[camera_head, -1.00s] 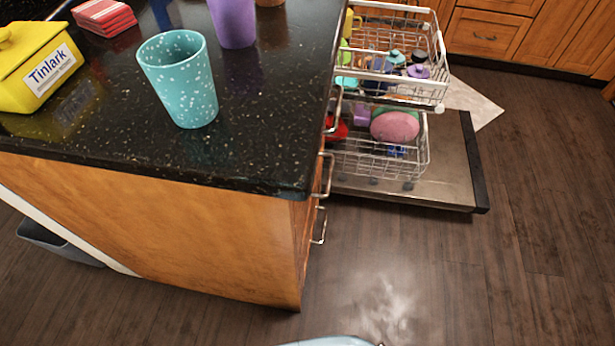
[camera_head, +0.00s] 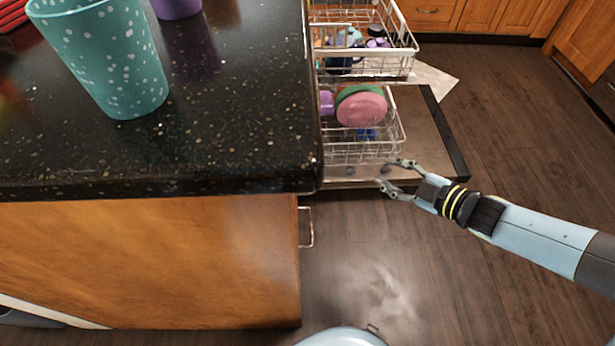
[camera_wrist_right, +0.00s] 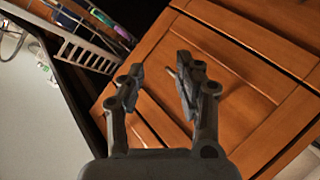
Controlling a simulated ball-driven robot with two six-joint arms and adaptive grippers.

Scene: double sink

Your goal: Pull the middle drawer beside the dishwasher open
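The drawers beside the dishwasher are almost edge-on at the counter's right end in the head view. One metal bar handle (camera_head: 307,227) sticks out there; I cannot tell which drawer it belongs to. My right gripper (camera_head: 390,178) is open and empty, right of that handle and apart from it, by the dishwasher door's front edge. In the right wrist view its spread fingers (camera_wrist_right: 159,70) point toward wooden drawer fronts (camera_wrist_right: 228,90), which look closed. A small part of a handle seems to show beside the right finger. My left gripper is out of view.
The dishwasher door (camera_head: 438,130) lies open, with its loaded lower rack (camera_head: 362,150) and upper rack (camera_head: 365,65) out. A teal speckled cup (camera_head: 105,60) stands on the black countertop (camera_head: 230,130). Floor in front of the drawers is clear.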

